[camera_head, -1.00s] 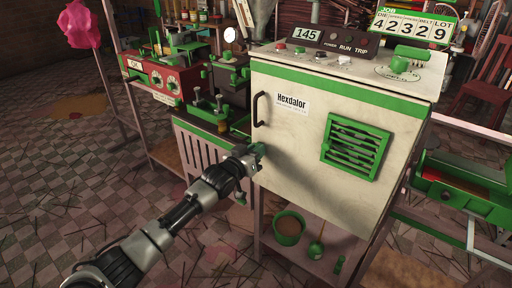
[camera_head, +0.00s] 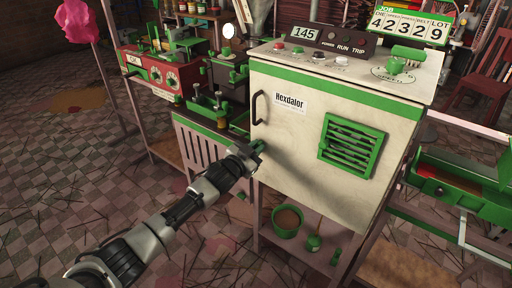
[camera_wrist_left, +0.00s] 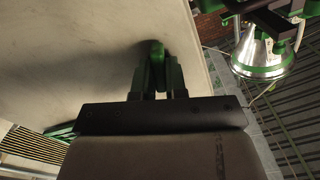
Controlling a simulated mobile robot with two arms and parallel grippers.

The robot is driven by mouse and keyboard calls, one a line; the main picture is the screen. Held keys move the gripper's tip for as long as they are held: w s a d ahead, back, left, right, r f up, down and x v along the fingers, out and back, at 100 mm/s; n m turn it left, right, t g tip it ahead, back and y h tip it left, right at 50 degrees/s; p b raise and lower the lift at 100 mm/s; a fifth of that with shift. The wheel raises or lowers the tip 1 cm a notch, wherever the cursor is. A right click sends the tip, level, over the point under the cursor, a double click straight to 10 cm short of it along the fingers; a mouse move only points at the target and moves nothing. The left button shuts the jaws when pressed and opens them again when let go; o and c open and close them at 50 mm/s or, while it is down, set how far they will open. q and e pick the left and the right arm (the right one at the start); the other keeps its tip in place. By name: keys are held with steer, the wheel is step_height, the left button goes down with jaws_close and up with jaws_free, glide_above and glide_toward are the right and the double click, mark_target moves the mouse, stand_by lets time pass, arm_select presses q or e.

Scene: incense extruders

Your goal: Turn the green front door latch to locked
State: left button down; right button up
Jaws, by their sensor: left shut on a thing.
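The green latch (camera_head: 260,144) is on the lower left of the front door (camera_head: 290,150) of the white Hexdalor cabinet, below the black handle. My left gripper (camera_head: 255,150) is at the latch and mostly covers it in the head view. In the left wrist view the latch (camera_wrist_left: 157,52) stands out from the pale door (camera_wrist_left: 70,60), and my left gripper (camera_wrist_left: 158,82) is shut on it. The latch's exact angle is hard to tell in the head view. My right gripper is not in view.
A black door handle (camera_head: 257,108) is above the latch. A green vent (camera_head: 351,146) is to the right on the door. A green pot (camera_head: 288,222) stands on the shelf below. A red machine (camera_head: 160,76) stands at the left.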

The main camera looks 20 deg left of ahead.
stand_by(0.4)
arm_select(q)
steer(key=c, duration=1.2)
jaws_free()
steer(key=shift+o, duration=0.2)
steer(key=shift+s, duration=0.1)
